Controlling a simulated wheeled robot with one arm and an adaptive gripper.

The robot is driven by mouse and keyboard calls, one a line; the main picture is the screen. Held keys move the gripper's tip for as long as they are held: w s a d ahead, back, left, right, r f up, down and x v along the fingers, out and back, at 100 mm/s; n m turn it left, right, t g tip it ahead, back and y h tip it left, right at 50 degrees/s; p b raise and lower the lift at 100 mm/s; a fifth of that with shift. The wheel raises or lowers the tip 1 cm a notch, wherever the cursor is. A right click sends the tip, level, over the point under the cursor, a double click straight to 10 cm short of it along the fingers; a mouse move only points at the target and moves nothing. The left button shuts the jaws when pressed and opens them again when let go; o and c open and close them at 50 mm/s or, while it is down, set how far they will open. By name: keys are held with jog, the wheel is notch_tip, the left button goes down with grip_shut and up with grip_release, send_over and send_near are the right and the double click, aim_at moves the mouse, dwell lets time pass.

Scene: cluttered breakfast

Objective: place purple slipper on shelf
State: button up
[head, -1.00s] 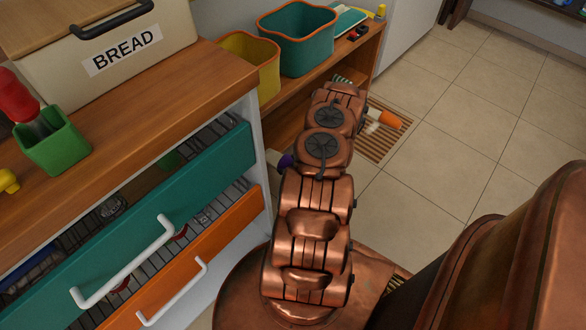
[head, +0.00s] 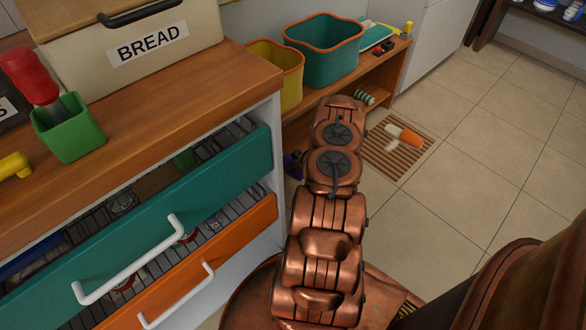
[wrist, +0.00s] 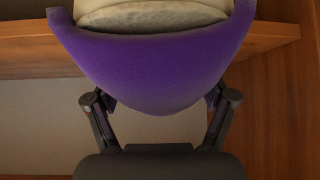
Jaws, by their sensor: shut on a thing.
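The purple slipper (wrist: 150,70) fills the upper middle of the wrist view, its rounded purple end towards me and a pale inside at the top. My gripper (wrist: 162,100) is shut on it, with a finger at each side of that end. In the head view only a small dark purple bit of the slipper (head: 292,164) shows, between my arm and the cabinet. My arm hides the rest of it and the gripper there. The wooden shelf (head: 390,62) stands low behind the arm. A wooden board edge (wrist: 275,38) lies behind the slipper in the wrist view.
A yellow bin (head: 290,75) and a teal bin (head: 325,62) stand on the shelf top. A teal drawer (head: 225,185) and an orange drawer (head: 235,235) stick out at left. An orange-and-white slipper (head: 403,134) lies on a striped mat (head: 385,158). Tiled floor at right is clear.

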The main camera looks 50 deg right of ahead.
jog(key=w, duration=0.1)
jog(key=w+b, duration=0.1)
jog(key=shift+w+d+f, duration=0.15)
jog(key=shift+w+d, duration=0.05)
jog(key=shift+w, duration=0.15)
jog(key=shift+w+d+f+b, duration=0.1)
jog(key=shift+w+b, duration=0.15)
jog(key=shift+w, duration=0.25)
jog(key=shift+w+f+b, duration=0.15)
jog(key=shift+w+b, duration=0.05)
jog(key=shift+w, duration=0.25)
jog(key=shift+w+d+f+b, duration=0.1)
jog(key=shift+w+b, duration=0.15)
jog(key=shift+w, duration=0.25)
jog(key=shift+w+b, duration=0.35)
jog(key=shift+w, duration=0.55)
jog(key=shift+f, duration=0.55)
jog(key=o, duration=1.1)
jog(key=shift+c, duration=0.2)
jog(key=shift+c, duration=0.5)
jog(key=shift+r, duration=0.1)
